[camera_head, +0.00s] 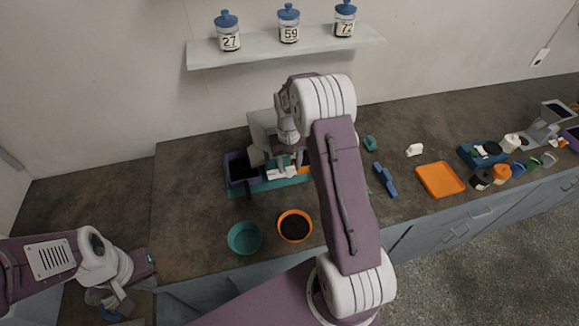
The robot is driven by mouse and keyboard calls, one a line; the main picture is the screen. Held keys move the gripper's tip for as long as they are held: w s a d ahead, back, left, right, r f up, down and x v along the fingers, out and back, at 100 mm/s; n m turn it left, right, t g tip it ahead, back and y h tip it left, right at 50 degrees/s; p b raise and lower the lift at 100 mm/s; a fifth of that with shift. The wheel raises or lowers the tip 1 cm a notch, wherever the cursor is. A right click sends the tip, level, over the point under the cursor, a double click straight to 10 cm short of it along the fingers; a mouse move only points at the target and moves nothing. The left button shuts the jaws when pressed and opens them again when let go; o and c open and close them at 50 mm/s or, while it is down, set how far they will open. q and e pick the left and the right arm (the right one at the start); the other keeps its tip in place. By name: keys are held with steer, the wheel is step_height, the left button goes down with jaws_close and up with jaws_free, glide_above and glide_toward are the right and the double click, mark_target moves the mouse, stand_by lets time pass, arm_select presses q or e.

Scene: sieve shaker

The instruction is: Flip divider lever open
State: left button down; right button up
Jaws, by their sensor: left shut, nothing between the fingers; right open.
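The divider appears to be the device with a teal base (270,186), a purple bin (240,170) at its left and a grey upright part (262,126) behind. My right gripper (290,160) is open and points down over the middle of this device. White and orange parts (283,172) show just below its fingers; I cannot tell whether they touch. The lever cannot be made out, as my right arm and gripper cover part of the device. My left gripper (117,302) is shut and empty, low at the left beside the counter's front corner.
A teal bowl (244,238) and an orange-rimmed bowl with dark contents (295,226) stand in front of the device. To the right are a blue tool (385,180), an orange tray (439,179) and several small containers. Numbered jars stand on a wall shelf (270,53). The counter's left part is clear.

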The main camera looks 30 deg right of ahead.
steer(key=shift+f, duration=0.65)
steer(key=shift+s+f, duration=0.1)
steer(key=shift+f, duration=0.25)
steer(key=shift+s+a+f, duration=0.1)
steer(key=shift+a+f, duration=0.05)
steer(key=shift+a, duration=0.1)
steer(key=shift+d, duration=0.15)
jaws_close()
steer(key=shift+d+n, duration=0.25)
steer(key=shift+n, duration=0.25)
jaws_free()
steer(key=shift+a, duration=0.1)
